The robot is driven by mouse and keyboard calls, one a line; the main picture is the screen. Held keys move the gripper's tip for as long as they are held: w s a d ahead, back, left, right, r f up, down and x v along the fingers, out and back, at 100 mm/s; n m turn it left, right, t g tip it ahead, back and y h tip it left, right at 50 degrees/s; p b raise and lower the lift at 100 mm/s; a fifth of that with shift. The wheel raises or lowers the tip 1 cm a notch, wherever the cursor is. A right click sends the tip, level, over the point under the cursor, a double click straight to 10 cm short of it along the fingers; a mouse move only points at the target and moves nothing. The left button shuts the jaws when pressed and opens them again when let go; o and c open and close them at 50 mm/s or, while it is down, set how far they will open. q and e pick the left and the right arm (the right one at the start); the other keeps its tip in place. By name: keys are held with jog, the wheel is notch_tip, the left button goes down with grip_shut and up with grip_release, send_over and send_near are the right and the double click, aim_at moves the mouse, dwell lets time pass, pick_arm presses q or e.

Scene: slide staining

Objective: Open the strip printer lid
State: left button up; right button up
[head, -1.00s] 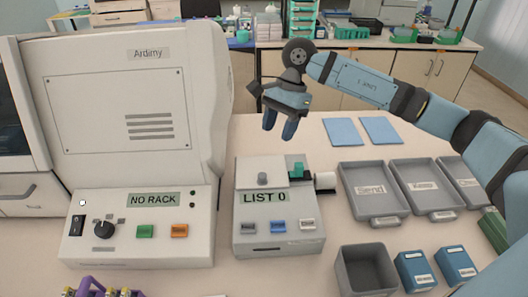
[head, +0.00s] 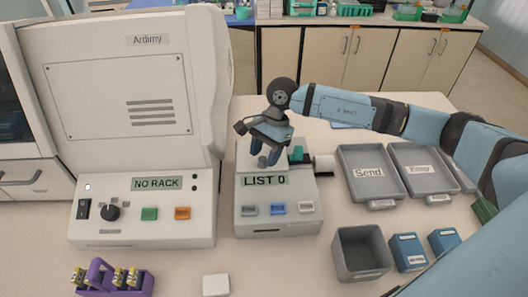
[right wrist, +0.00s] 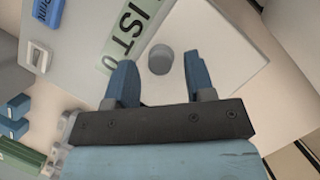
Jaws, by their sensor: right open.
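The strip printer (head: 277,222) is the small grey box with a "LIST 0" display, three buttons and a paper roll on its right side. Its lid (right wrist: 215,60) is the pale panel on top, with a round grey knob (right wrist: 160,60). The lid lies shut. My right gripper (head: 262,155) is above the lid, pointing down, with its fingers apart. In the right wrist view the knob lies between and beyond the two blue fingertips (right wrist: 157,72); I cannot tell whether they touch it. My left gripper is not in view.
The large Ardimy machine (head: 120,90) stands close on the left. Grey trays marked Send (head: 368,190) and Keep (head: 420,185), an empty grey bin (head: 345,262) and blue boxes lie to the right. A purple rack (head: 140,285) is at the front left.

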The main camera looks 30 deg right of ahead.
jog(key=shift+a+f, duration=0.15)
jog(key=shift+f, duration=0.25)
jog(key=shift+c, duration=0.2)
grip_shut()
